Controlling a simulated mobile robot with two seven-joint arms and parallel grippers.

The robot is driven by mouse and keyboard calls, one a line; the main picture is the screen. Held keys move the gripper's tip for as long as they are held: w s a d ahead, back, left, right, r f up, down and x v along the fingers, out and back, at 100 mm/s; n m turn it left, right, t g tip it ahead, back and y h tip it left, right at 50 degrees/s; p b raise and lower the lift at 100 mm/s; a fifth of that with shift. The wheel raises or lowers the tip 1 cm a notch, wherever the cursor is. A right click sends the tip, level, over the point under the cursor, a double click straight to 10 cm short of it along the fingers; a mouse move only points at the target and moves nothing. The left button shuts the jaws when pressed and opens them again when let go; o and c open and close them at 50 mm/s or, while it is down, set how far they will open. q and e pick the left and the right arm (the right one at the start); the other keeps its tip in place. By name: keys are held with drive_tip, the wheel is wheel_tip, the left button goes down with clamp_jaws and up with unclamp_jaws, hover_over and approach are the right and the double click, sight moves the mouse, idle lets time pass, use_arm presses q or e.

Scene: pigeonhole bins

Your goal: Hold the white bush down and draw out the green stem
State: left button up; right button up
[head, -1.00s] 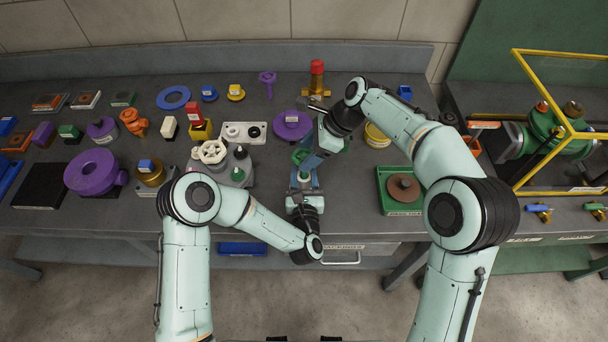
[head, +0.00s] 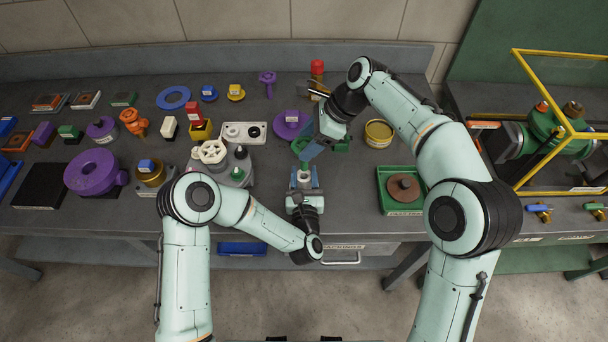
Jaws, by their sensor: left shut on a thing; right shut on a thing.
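The white bush (head: 305,174) stands at the front of the bench, between the fingers of my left gripper (head: 305,182), which is shut on it. My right gripper (head: 310,153) is just behind and above it, tilted, and shut on the green stem (head: 299,146). The green stem shows at the left of the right gripper's fingers; the rest is partly hidden by the gripper. The bush's pale top shows, with no green in it, and the stem looks apart from it. The bush's lower part is hidden by the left gripper.
A grey block with a white handwheel (head: 212,151) stands left of the bush. A purple flanged part (head: 291,124) is behind. A yellow tin (head: 379,133) and a green tray (head: 388,205) with a brown disc are to the right. A green part (head: 342,147) lies beside the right gripper.

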sight(304, 183)
use_arm(q)
drive_tip(key=o, duration=1.1)
drive_tip(key=shift+s+f, duration=0.1)
drive_tip(key=shift+f, duration=0.15)
drive_tip(key=shift+o, duration=0.7)
drive_tip(key=shift+r, duration=0.15)
drive_tip(key=s, duration=0.7)
drive_tip(key=shift+s+d, duration=0.3)
drive_tip(key=shift+s, duration=0.9)
drive_tip(key=shift+s+a, duration=0.2)
drive_tip(key=shift+s, duration=1.05)
